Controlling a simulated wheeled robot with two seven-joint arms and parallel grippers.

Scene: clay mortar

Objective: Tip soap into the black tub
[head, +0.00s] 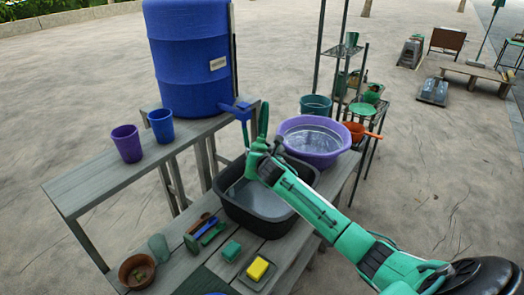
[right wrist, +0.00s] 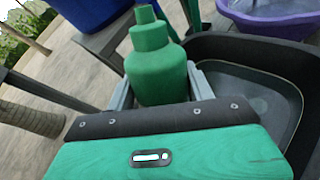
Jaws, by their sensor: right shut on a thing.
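The black tub (head: 228,205) stands on the low wooden table in the middle of the head view. Its rim also shows at the right of the right wrist view (right wrist: 240,46). A greyish surface shows inside it. My right gripper (head: 261,150) is over the tub's far left part, shut on a green bottle (right wrist: 157,72). In the right wrist view the bottle sits between the grey fingers, its narrow stepped top pointing away from the camera. In the head view the bottle (head: 263,121) looks roughly upright. I see nothing leaving it. My left gripper is not in view.
A blue barrel (head: 190,60) with a blue spigot (head: 237,110) stands behind left. Purple (head: 127,143) and blue cups (head: 161,125) stand on the bench. A purple basin (head: 312,160) adjoins the tub. A yellow block (head: 258,268), brushes and a brown pot (head: 137,271) lie in front.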

